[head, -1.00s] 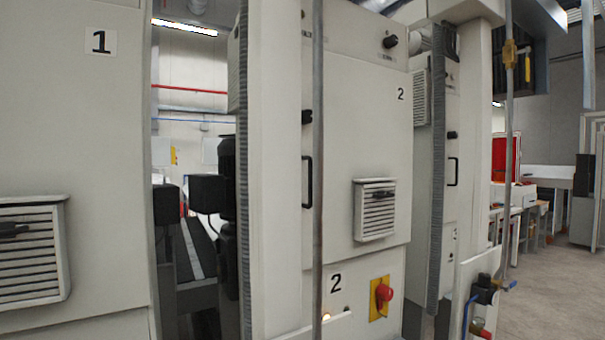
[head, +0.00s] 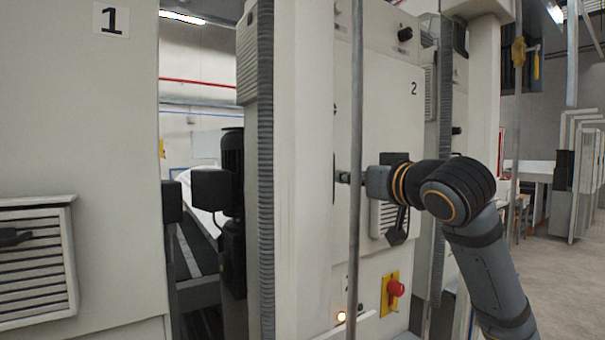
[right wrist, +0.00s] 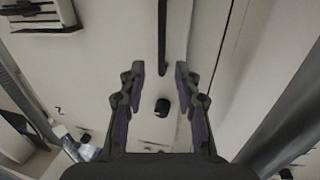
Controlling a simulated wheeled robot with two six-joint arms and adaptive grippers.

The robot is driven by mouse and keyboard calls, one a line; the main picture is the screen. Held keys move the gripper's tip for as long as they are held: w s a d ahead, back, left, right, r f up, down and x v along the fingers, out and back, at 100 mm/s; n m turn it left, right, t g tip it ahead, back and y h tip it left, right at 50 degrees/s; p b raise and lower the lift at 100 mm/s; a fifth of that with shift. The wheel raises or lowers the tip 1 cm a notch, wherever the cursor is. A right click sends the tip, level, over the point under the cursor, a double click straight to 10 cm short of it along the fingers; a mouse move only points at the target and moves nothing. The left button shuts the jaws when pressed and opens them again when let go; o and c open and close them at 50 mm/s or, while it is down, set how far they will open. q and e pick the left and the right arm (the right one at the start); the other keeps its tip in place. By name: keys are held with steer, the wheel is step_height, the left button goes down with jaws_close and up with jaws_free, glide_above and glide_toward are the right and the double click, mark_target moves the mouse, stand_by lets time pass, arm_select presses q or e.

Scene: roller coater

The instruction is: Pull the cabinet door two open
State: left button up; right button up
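Cabinet door two (head: 388,120), a pale grey panel marked 2, looks shut in the head view. Its black bar handle shows as a thin dark strip (head: 334,172) at the door's left side, partly hidden by the pole and gripper. My right gripper (head: 347,177) reaches in from the right at the handle. In the right wrist view its two fingers (right wrist: 159,75) are apart, with the handle bar (right wrist: 162,38) lined up between the tips and its lower end near them. I cannot tell whether they touch it. My left gripper is in neither view.
A vertical metal pole (head: 356,100) stands in front of the door's left side. A red knob on a yellow plate (head: 394,289) sits below the door. A black knob (right wrist: 162,107) shows between the fingers. Cabinet one (head: 80,120) stands left; open floor (head: 560,270) lies right.

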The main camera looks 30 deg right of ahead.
steer(key=w+p, duration=0.2)
steer(key=w, duration=0.1)
steer(key=w+p, duration=0.2)
steer(key=w, duration=0.1)
steer(key=w+r+p, duration=0.1)
steer(key=w+p, duration=0.1)
steer(key=w, duration=0.1)
steer(key=shift+d, duration=0.4)
steer(key=shift+c, duration=0.5)
jaws_close()
